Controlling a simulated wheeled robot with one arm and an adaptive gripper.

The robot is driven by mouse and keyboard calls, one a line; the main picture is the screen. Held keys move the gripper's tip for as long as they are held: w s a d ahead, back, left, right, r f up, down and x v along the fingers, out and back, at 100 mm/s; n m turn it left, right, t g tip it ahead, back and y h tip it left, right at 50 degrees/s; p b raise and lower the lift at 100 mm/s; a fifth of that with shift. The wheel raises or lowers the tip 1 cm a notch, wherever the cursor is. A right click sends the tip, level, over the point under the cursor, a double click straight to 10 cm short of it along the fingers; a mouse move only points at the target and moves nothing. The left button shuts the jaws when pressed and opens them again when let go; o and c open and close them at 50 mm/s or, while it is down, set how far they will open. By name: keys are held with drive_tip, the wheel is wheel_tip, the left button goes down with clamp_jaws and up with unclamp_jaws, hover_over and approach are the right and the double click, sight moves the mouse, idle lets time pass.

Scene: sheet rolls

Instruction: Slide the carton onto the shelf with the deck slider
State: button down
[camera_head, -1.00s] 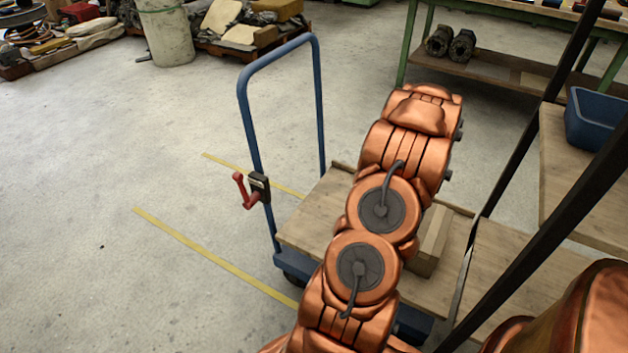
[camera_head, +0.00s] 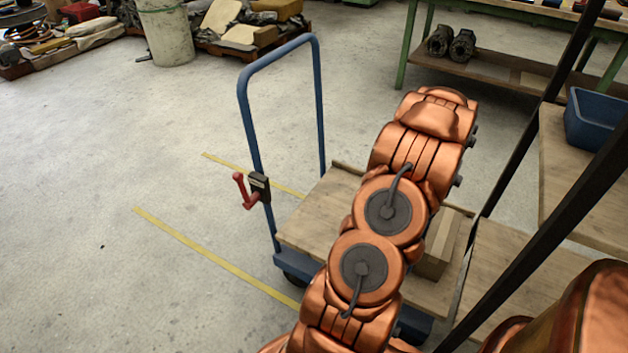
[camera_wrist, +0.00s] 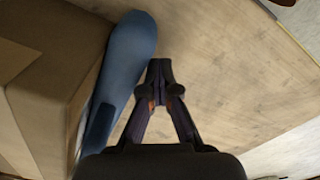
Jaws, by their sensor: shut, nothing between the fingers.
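The brown carton (camera_head: 438,246) sits on the wooden deck (camera_head: 318,215) of the blue trolley, close to the shelf board (camera_head: 520,268). My arm hides part of it. In the wrist view the carton (camera_wrist: 45,95) fills the left side. A blue rounded bar (camera_wrist: 125,60), which looks like the deck slider, lies along its side. My gripper (camera_wrist: 160,68) is shut and empty, just right of the blue bar and over bare wood. I cannot tell whether it touches the bar. My gripper is hidden in the head view.
A dark shelf post (camera_head: 548,215) slants across the right, with a blue bin (camera_head: 590,120) on a higher shelf. The trolley's blue handle (camera_head: 250,120) carries a red lever (camera_head: 243,190). A green-legged bench (camera_head: 404,45) stands behind.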

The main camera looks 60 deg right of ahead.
sight(434, 267)
drive_tip(key=shift+s+d+p, duration=0.2)
drive_tip(key=shift+s, duration=2.05)
drive_tip(key=shift+s+d+p, duration=0.15)
drive_tip(key=shift+s, duration=2.1)
drive_tip(key=shift+s+d, duration=0.1)
drive_tip(key=shift+s, duration=0.85)
drive_tip(key=shift+s+d+p, duration=0.15)
drive_tip(key=shift+s+p, duration=0.05)
drive_tip(key=shift+s, duration=0.75)
drive_tip(key=shift+s+d+p, duration=0.1)
drive_tip(key=shift+s+p, duration=0.05)
drive_tip(key=shift+s, duration=2.5)
drive_tip(key=shift+w, duration=0.25)
drive_tip(key=shift+w, duration=1)
wheel_tip(434, 267, up, 12)
drive_tip(key=p, duration=0.3)
